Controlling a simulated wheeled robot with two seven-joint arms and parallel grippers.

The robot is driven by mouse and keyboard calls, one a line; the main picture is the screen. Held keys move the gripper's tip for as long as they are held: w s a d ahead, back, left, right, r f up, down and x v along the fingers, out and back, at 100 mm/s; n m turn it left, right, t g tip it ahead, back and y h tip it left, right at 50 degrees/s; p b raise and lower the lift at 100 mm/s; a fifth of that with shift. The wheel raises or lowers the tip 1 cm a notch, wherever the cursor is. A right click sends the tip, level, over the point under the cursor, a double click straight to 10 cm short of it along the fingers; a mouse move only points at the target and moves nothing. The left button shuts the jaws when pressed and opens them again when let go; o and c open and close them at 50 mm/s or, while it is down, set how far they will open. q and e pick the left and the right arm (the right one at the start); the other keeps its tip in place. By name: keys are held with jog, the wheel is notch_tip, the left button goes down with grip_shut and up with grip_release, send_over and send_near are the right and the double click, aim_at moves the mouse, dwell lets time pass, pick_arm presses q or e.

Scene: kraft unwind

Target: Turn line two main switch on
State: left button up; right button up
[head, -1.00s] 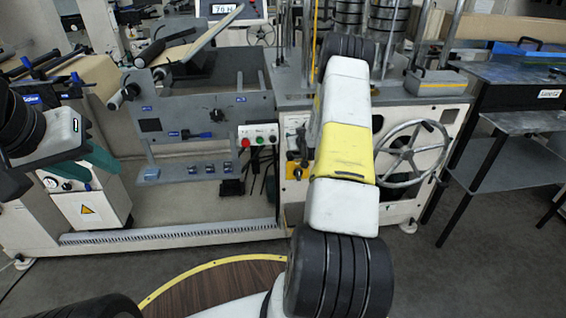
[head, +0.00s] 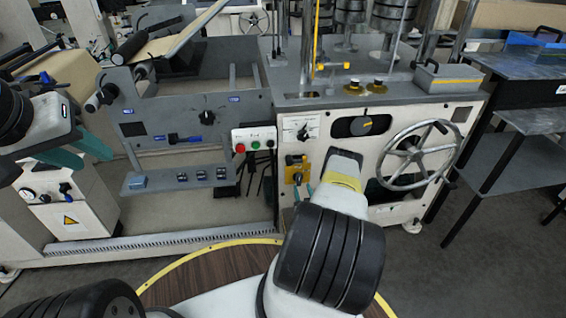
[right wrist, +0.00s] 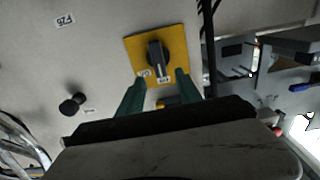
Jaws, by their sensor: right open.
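A yellow plate (head: 297,168) with dark rotary switching on it is on the white machine front. In the right wrist view, a black rotary knob (right wrist: 158,55) stands on a yellow plate (right wrist: 137,48) with small unreadable labels. Part of another yellow piece (right wrist: 168,102) shows between the fingers, mostly hidden by my gripper. My right gripper (right wrist: 160,92) is open and empty, its green fingers either side below the knob in the picture, apart from it. In the head view, its fingertips (head: 304,192) show just under the plate. My left gripper (head: 80,150) is open at the left, holding nothing visible.
A box with red and green buttons (head: 254,144), a selector dial (head: 303,132) and a large handwheel (head: 415,155) surround the plate. A black knob (right wrist: 72,103) protrudes in the right wrist view. A dark table (head: 520,75) stands at right.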

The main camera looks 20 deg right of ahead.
aim_at(299, 179)
jog(key=shift+x, duration=2.75)
grip_shut()
